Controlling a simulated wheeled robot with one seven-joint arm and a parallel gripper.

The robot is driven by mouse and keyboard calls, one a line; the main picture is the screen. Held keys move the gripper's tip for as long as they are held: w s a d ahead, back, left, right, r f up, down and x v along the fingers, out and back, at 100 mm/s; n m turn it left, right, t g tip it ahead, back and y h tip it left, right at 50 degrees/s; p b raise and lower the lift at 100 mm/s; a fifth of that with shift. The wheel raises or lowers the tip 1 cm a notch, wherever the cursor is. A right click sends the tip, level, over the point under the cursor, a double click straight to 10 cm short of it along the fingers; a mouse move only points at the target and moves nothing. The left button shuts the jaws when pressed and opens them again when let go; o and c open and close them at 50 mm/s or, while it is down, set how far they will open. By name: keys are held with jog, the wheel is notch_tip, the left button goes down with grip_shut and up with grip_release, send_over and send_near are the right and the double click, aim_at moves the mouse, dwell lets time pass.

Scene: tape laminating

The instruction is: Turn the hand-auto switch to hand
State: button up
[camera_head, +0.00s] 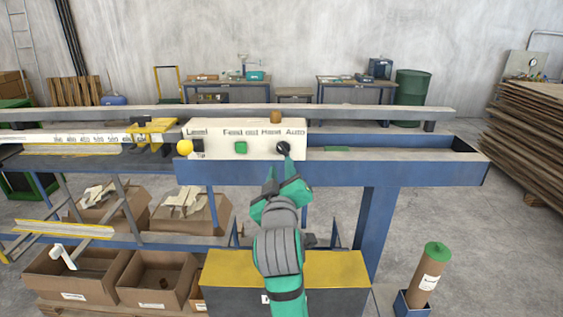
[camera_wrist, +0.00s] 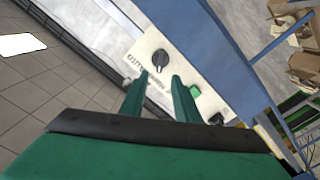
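The hand-auto switch (camera_head: 283,148) is a round black knob at the right end of the white control panel (camera_head: 215,151), under the words "Hand" and "Auto". It also shows in the wrist view (camera_wrist: 160,60) with a raised ridge; which label it points to I cannot tell. My gripper (camera_head: 283,170) reaches up to the panel from the front, just below the knob. In the wrist view the green fingers of my gripper (camera_wrist: 160,76) are apart and empty, with the knob just beyond their tips. I see no clear contact.
A green button (camera_head: 240,148) sits left of the switch under "Feed out". A yellow ball knob (camera_head: 185,147) is at the panel's left end. A blue frame beam (camera_head: 400,173) runs below the panel. A brown cylinder (camera_head: 276,117) stands above it. Cardboard boxes (camera_head: 160,280) are at lower left.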

jog(key=shift+s, duration=0.95)
jog(key=s+a+f+m, duration=0.1)
jog(key=s+f+m, duration=0.1)
jog(key=s+f, duration=0.65)
jog(key=s+f+m+g, duration=0.1)
jog(key=s+f, duration=0.2)
jog(key=f, duration=1)
jog(key=s+a+f+m, duration=0.1)
jog(key=s+f+m, duration=0.1)
jog(key=s+f, duration=0.65)
jog(key=s+d+f+m, duration=0.1)
jog(key=s+f, duration=0.3)
jog(key=s, duration=1)
jog(key=s+d+f+m+g, duration=0.1)
jog(key=s+f, duration=0.3)
jog(key=s, duration=1.1)
jog(key=shift+d+f+g, duration=0.2)
jog(key=shift+d+g, duration=0.1)
jog(key=shift+d, duration=0.2)
